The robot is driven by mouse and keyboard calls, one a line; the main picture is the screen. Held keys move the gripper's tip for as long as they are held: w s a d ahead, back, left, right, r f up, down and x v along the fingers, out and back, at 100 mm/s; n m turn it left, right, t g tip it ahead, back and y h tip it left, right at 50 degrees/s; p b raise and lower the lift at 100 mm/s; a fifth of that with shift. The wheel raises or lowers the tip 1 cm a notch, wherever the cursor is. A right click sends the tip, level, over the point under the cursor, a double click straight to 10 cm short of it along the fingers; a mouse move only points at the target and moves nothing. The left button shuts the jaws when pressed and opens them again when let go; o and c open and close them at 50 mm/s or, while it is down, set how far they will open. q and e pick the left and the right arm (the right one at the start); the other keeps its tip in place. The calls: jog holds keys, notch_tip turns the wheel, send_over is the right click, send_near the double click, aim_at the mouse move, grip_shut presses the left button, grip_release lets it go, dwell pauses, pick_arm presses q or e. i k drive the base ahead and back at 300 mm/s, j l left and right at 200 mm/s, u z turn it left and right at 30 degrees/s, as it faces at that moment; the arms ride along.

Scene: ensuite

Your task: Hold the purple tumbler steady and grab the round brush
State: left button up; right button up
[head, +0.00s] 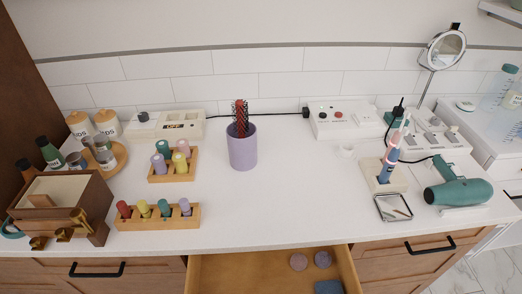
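The purple tumbler (243,151) stands upright near the middle of the white counter, a little in front of the tiled backsplash. The round brush (240,112) stands inside the tumbler. Its dark bristles and reddish core stick up above the rim, and its lower part is hidden in the tumbler. Neither of my grippers shows in the head view.
Wooden peg racks (160,221) with coloured pegs stand left of the tumbler. A wooden box (98,207) is at far left. A toothbrush stand (384,178) and teal hair dryer (459,192) are at right. An open drawer (225,270) juts out below. Counter around the tumbler's front and right is clear.

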aim_at(240, 109)
jog(key=j+z, duration=0.1)
jog(key=j, duration=1.5)
jog(key=k+j+z, duration=0.15)
jog(key=j, duration=0.65)
